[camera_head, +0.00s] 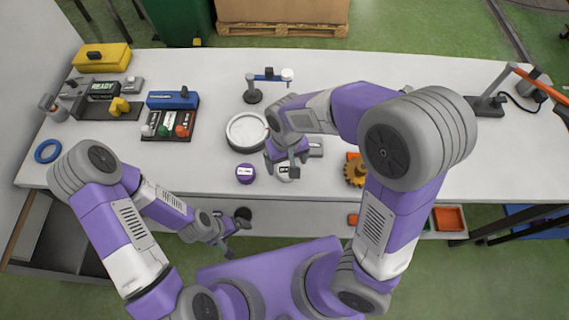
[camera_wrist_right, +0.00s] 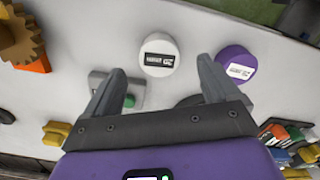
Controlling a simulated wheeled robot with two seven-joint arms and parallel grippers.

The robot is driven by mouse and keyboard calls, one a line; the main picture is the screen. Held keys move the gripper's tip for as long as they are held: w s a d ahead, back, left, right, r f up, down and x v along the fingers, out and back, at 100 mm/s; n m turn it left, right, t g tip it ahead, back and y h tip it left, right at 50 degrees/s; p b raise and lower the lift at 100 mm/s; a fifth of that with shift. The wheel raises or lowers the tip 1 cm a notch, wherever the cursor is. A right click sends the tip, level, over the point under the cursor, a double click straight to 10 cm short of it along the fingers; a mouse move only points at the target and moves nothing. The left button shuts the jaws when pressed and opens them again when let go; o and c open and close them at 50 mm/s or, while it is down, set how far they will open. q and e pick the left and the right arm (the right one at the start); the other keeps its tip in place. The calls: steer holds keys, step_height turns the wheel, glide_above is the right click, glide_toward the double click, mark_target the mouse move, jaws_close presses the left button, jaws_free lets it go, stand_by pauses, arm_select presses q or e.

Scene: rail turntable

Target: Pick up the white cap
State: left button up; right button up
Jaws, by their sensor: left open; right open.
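The white cap (camera_wrist_right: 158,54) lies on the table in the right wrist view, with a black label on its top. It sits just beyond and between the fingertips of my right gripper (camera_wrist_right: 160,72), which is open and empty. In the head view the white cap (camera_head: 283,174) is partly hidden under my right gripper (camera_head: 284,168). My left gripper (camera_head: 227,245) is open, low near the table's front edge, away from the cap.
A purple cap (camera_head: 245,174) lies just left of the white cap. A round white turntable (camera_head: 246,131) is behind them. A brown gear (camera_head: 355,172) is to the right. A dark tray with coloured pieces (camera_head: 170,124) stands left. The table's right part is mostly clear.

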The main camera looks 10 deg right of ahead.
mark_target(286, 170)
step_height(286, 170, down, 6)
steer(key=shift+w+r+b, duration=0.1)
steer(key=shift+r+b, duration=0.05)
steer(key=shift+b, duration=0.7)
steer(key=c, duration=1.1)
